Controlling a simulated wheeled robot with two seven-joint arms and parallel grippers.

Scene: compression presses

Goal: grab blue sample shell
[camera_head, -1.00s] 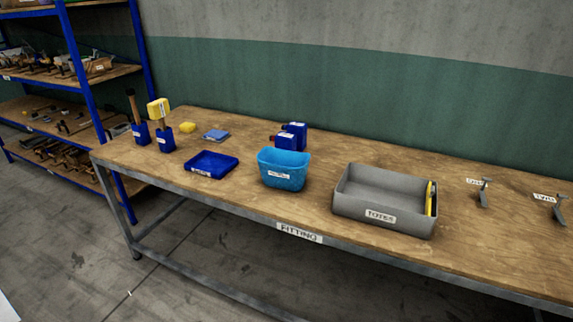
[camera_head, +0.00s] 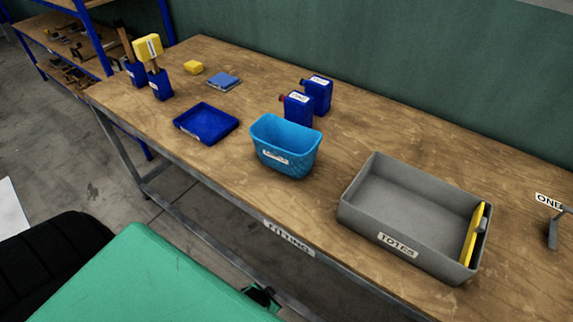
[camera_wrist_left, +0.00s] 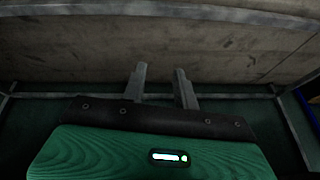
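No item is readable as a sample shell. The blue candidates on the wooden bench are a dark blue shallow tray (camera_head: 206,123), a light blue bin (camera_head: 284,147), two dark blue bottles (camera_head: 298,108) (camera_head: 318,95) and a flat blue piece (camera_head: 224,81). My left gripper (camera_wrist_left: 161,75) shows in the left wrist view with its two grey fingers apart and nothing between them. My right gripper is not in view.
Two dark blue holders (camera_head: 161,86) with brushes or mallets and a yellow block (camera_head: 194,67) stand at the left. A blue-framed shelf (camera_head: 95,45) is behind. Bare wood lies between the items.

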